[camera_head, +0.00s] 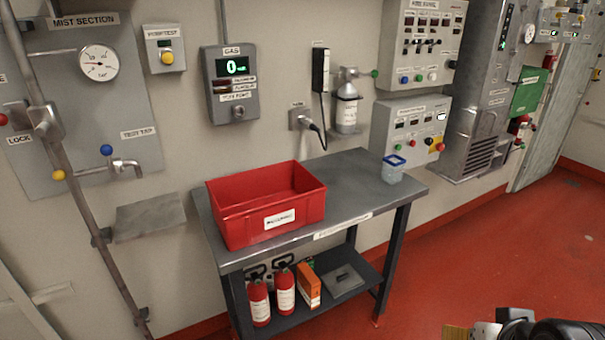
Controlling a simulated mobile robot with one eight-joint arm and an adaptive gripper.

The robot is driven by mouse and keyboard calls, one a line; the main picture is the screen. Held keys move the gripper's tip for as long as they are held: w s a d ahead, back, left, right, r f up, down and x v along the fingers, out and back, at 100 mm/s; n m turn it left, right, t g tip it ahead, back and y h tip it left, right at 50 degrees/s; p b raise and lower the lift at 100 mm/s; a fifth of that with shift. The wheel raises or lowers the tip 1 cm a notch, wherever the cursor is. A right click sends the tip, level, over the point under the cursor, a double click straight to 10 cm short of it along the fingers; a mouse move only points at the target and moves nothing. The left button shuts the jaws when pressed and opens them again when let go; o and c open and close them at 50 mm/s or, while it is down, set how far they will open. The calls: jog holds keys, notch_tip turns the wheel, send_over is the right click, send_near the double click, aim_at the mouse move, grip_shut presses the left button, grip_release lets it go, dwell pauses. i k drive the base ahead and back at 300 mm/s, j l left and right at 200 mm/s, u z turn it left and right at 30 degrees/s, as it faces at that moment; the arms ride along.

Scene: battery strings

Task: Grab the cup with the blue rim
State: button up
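The cup with the blue rim (393,169) stands upright near the right end of a grey metal table (352,187). Its body is clear or pale, and its rim is a bright blue squarish ring. My gripper (460,332) shows only in part at the bottom right edge of the head view, low over the red floor and well apart from the cup. Most of it is cut off by the frame, so its finger opening cannot be made out.
A red bin (265,230) fills the table's left half. Red extinguishers (285,292), an orange box (308,286) and a grey flat item (342,281) sit on the lower shelf. Wall panels (410,125) hang close behind the cup. The red floor (480,240) to the right is clear.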

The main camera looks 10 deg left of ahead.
aim_at(392, 168)
jog(key=u, duration=0.15)
jog(key=i+l+u, duration=0.1)
jog(key=l, duration=0.25)
jog(key=i+l+u, duration=0.1)
jog(key=i+l, duration=0.15)
jog(key=i+l+u, duration=0.1)
jog(key=l, duration=0.4)
jog(key=i+l+u, duration=0.1)
jog(key=i+l, duration=0.15)
jog(key=i+l+u, duration=0.1)
jog(key=l, duration=0.4)
jog(key=i+l+u, duration=0.1)
jog(key=l, duration=0.3)
jog(key=i+l+u, duration=0.1)
jog(key=l, duration=0.35)
jog(key=i+j, duration=0.05)
